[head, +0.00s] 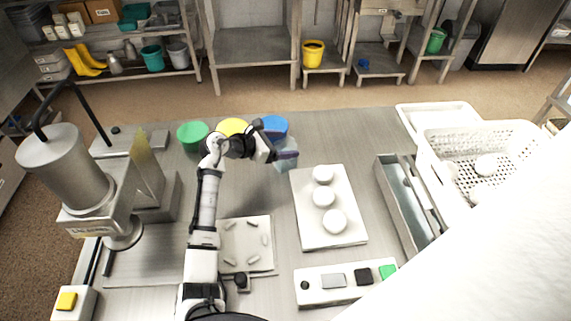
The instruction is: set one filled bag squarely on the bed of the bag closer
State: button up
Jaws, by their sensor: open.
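My gripper (277,143) is above the back of the steel table, near the blue round container, with its jaws open. A pale, translucent bluish item (286,162), possibly a bag, shows right by the jaws; I cannot tell whether they touch it.
A white perforated basket (474,137) with white pieces stands at the right, near a white tray (437,113). Green (192,133) and yellow (232,127) round containers stand behind my arm. A cylinder-topped machine (70,175) is left. A button panel (345,284) lies in front.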

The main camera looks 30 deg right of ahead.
jog(key=shift+d+f+b, duration=0.25)
jog(key=shift+d+b, duration=0.05)
jog(key=shift+d, duration=0.35)
jog(key=c, duration=1.6)
jog(key=shift+r, duration=0.15)
notch_tip(320, 180, up, 20)
jog(key=b, duration=0.2)
jog(key=shift+b, duration=0.3)
